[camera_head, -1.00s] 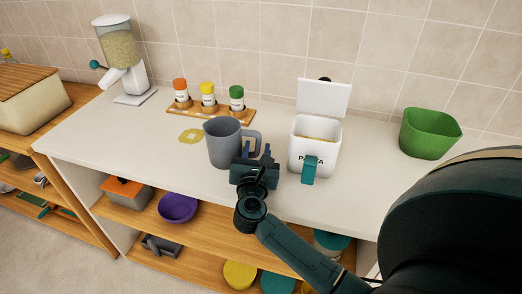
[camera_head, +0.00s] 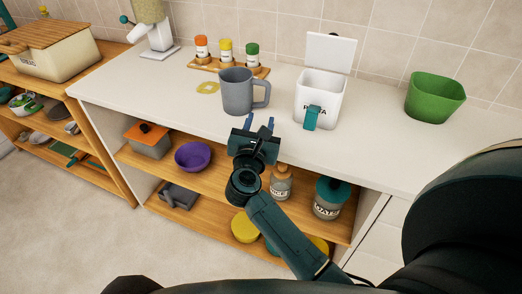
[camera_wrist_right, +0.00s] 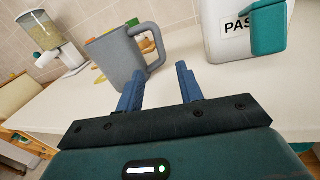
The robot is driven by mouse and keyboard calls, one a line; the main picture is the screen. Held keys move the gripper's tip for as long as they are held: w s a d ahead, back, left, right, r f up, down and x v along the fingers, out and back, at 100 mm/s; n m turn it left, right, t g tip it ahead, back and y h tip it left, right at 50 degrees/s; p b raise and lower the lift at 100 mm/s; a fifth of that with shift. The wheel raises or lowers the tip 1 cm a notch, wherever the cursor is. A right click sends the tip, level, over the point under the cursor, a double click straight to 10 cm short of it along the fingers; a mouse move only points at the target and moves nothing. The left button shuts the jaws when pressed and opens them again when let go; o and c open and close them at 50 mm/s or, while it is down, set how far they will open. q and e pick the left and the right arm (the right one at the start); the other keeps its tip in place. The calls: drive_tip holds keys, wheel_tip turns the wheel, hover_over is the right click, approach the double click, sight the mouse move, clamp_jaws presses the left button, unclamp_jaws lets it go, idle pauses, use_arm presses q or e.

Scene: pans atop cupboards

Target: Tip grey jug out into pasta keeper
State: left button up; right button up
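The grey jug (camera_head: 236,93) stands upright on the white counter, its handle (camera_head: 262,94) pointing right. It also shows in the right wrist view (camera_wrist_right: 115,60). The white pasta keeper (camera_head: 318,97) stands to its right, lid (camera_head: 331,51) raised and a teal clasp (camera_head: 312,117) on its front. My right gripper (camera_head: 260,121) is open and empty at the counter's front edge, in front of the jug and apart from it. Its two blue fingers (camera_wrist_right: 160,80) have a clear gap between them in the wrist view. My left gripper is not in view.
A spice rack (camera_head: 230,67) stands behind the jug, a yellow flat item (camera_head: 208,87) to its left. A green bowl (camera_head: 435,98) stands at the right. A cereal dispenser (camera_head: 157,32) stands back left. Shelves below hold a purple bowl (camera_head: 193,157) and jars.

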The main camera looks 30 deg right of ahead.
drive_tip(key=shift+s+a+r+n, duration=0.1)
drive_tip(key=shift+s+n, duration=0.05)
drive_tip(key=shift+n, duration=0.45)
drive_tip(key=s+a+f+n+t+y, duration=0.2)
drive_tip(key=s+a+n+y, duration=0.4)
drive_tip(key=n, duration=1)
drive_tip(key=s+a+f+n+t+y, duration=0.2)
drive_tip(key=s+a+n+y, duration=0.45)
drive_tip(key=n, duration=0.85)
use_arm(q)
drive_tip(key=p, duration=0.2)
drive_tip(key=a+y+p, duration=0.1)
drive_tip(key=p, duration=0.1)
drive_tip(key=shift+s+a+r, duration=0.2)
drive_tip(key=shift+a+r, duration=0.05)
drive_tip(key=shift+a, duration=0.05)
use_arm(e)
drive_tip(key=s+d+f+n+g+y, duration=0.1)
drive_tip(key=s+d+f+n+g, duration=0.1)
drive_tip(key=s+f+n+g, duration=0.6)
wheel_tip(320, 180, down, 3)
drive_tip(key=s+n, duration=0.1)
drive_tip(key=n, duration=0.6)
drive_tip(key=shift+s+r+n, duration=0.2)
drive_tip(key=shift+s+n, duration=0.1)
drive_tip(key=shift+s, duration=0.1)
